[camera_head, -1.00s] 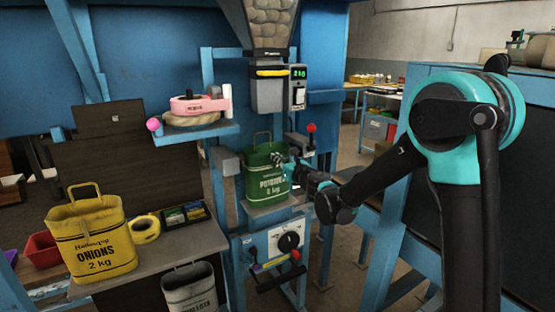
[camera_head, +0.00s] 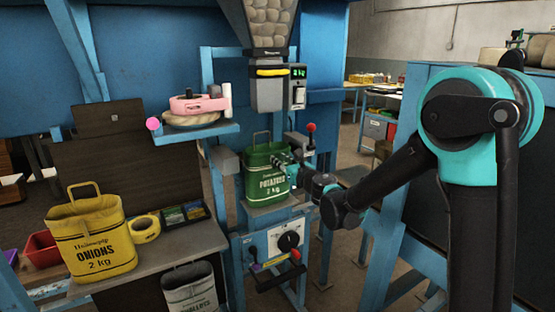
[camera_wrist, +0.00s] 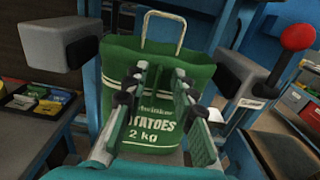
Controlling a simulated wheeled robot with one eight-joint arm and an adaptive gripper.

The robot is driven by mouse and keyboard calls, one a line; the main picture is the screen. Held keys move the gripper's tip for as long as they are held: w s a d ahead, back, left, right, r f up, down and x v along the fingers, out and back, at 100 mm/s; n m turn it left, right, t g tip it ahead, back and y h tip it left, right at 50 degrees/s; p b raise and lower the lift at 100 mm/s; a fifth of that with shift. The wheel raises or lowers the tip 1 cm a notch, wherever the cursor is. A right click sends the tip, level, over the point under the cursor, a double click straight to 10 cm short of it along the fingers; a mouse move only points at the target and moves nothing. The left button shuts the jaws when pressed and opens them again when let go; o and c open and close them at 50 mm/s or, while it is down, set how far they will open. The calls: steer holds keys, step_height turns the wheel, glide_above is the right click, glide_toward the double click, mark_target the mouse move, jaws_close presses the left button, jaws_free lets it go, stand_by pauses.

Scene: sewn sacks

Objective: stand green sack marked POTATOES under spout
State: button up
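The green sack marked POTATOES 2 kg (camera_head: 262,187) stands upright on the small shelf (camera_head: 283,207) below the metal spout (camera_head: 268,92). Its wire handle points up, and a gap separates it from the spout. In the wrist view the sack (camera_wrist: 150,60) fills the middle, its lettering partly hidden by the fingers. My gripper (camera_head: 284,163) is at the sack's right front side. In the wrist view its two fingers (camera_wrist: 162,85) are spread apart in front of the sack's face. I cannot tell whether they touch it.
Grey blocks (camera_wrist: 55,42) (camera_wrist: 240,75) flank the sack. A red-knobbed lever (camera_head: 311,128) stands right of it. A yellow ONIONS sack (camera_head: 92,245) and tape roll (camera_head: 145,229) are on the left bench, with a pale sack (camera_head: 190,290) below. A control panel (camera_head: 275,243) is under the shelf.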

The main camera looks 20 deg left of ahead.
steer(key=v, duration=0.9)
steer(key=shift+s+d, duration=0.25)
